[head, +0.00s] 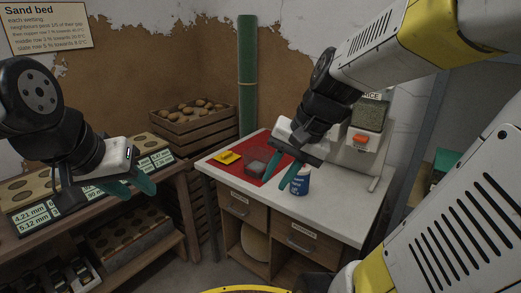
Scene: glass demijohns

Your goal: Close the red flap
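An orange-red flap-like part (360,139) shows on the front of a grain-filled dispenser (370,113) at the back right of the white cabinet top. It is small here, and I cannot tell how far it stands open. My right gripper (276,183) is open, with teal fingers, over the cabinet top, left of and nearer than the dispenser. Nothing shows between its fingers. My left gripper (139,193) appears open and empty at the left, in front of the wooden rack and far from the flap.
A wooden rack (70,196) and a crate (187,125) stand left.

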